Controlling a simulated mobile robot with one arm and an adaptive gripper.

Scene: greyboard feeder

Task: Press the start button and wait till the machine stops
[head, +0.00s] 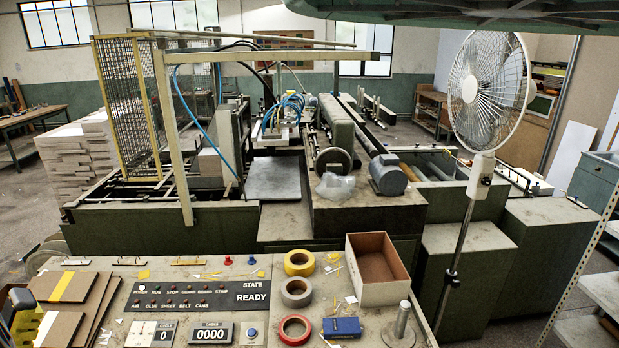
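The control panel (194,296) lies on the bench at the front, with a row of small lamps labelled from POWER and RUN to STOP. Its STATE display (254,298) reads READY. The CYCLE counter (165,334) reads 0 and the larger counter (210,334) reads 0000. A round blue button (253,332) sits on a pale plate right of the counters; its label is too small to read, so I cannot tell whether it is the start button. The greyboard machine (285,215) stands behind the bench. My gripper does not show clearly in the head view.
Tape rolls (299,262), an open cardboard box (377,268), a blue box (341,328) and a metal post (402,322) stand right of the panel. Brown boards (70,290) lie left. A standing fan (488,90) is at right, board stacks (75,160) back left.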

